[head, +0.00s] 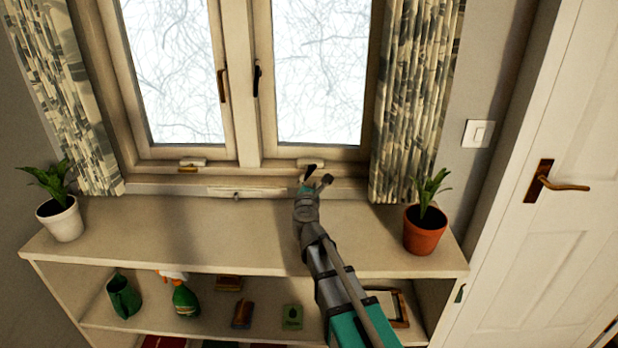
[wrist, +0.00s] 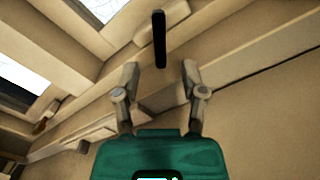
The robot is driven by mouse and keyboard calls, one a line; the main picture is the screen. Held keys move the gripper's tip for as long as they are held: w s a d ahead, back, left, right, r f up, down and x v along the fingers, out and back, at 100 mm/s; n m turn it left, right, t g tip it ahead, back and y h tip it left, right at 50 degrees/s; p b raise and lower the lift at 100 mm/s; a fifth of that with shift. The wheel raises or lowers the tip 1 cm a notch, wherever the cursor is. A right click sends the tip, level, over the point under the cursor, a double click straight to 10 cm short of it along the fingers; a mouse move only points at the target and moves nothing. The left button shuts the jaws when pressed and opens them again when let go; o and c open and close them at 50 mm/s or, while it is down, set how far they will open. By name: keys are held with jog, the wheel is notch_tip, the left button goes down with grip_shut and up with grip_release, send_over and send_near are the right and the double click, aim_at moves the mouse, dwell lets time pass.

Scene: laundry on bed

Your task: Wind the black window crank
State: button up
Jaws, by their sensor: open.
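The black window crank (wrist: 159,40) shows in the wrist view as a dark bar on a pale base, just beyond the fingertips. In the head view the crank (head: 310,171) is small and dark, at the bottom of the right window frame. My gripper (wrist: 160,70) is open, with one finger to each side of the crank's line. The crank's near end lies about level with the fingertips, and no contact shows. In the head view my gripper (head: 316,184) is just below the crank, and the arm hides part of the shelf top.
A brown crank (head: 188,169) sits under the left window. A black latch (head: 257,78) and a brown latch (head: 223,86) are on the frames. Potted plants stand at both shelf ends, the right one in a terracotta pot (head: 424,231). The shelf top (head: 200,228) is otherwise clear.

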jog(key=s, duration=0.6)
dwell(0.4)
